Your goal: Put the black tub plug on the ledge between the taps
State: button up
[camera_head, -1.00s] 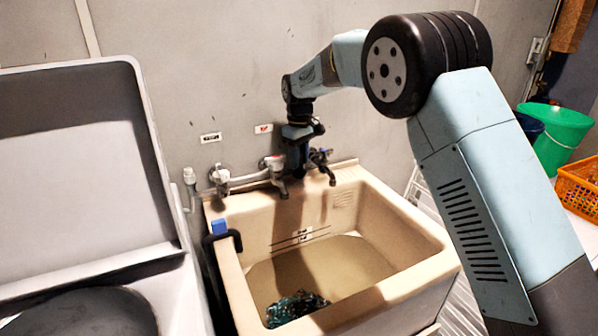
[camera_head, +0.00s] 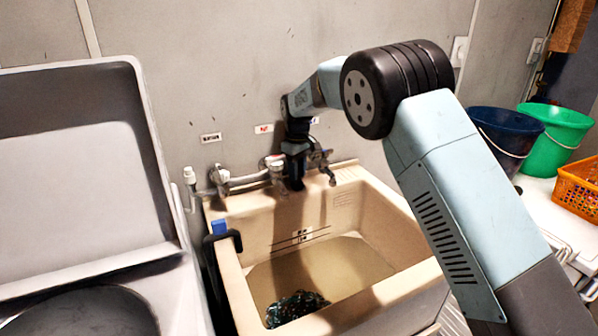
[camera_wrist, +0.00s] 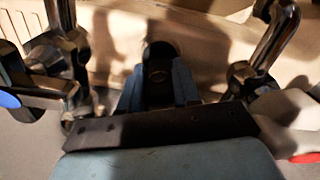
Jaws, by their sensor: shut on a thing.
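The black tub plug (camera_wrist: 158,72) sits between the blue fingers of my gripper (camera_wrist: 159,88) in the wrist view. My gripper is shut on it. In the head view my gripper (camera_head: 296,182) points down over the back of the beige tub, among the taps. The back ledge (camera_head: 240,203) lies below it. Chrome taps stand on both sides in the wrist view, one at the left (camera_wrist: 66,60) and one at the right (camera_wrist: 265,50). I cannot tell whether the plug touches the ledge; the gripper hides it in the head view.
A dark patterned thing (camera_head: 296,306) lies in the tub basin. A blue-and-black clip-like thing (camera_head: 220,232) hangs on the tub's left rim. An open washer (camera_head: 85,170) stands at left. Blue (camera_head: 507,135) and green (camera_head: 556,135) buckets and an orange basket (camera_head: 577,187) are at right.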

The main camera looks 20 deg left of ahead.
jog(key=o, duration=1.1)
jog(key=shift+c, duration=0.2)
jog(key=shift+r, duration=0.15)
notch_tip(320, 180, up, 12)
jog(key=shift+f, duration=0.1)
jog(key=shift+d, duration=0.1)
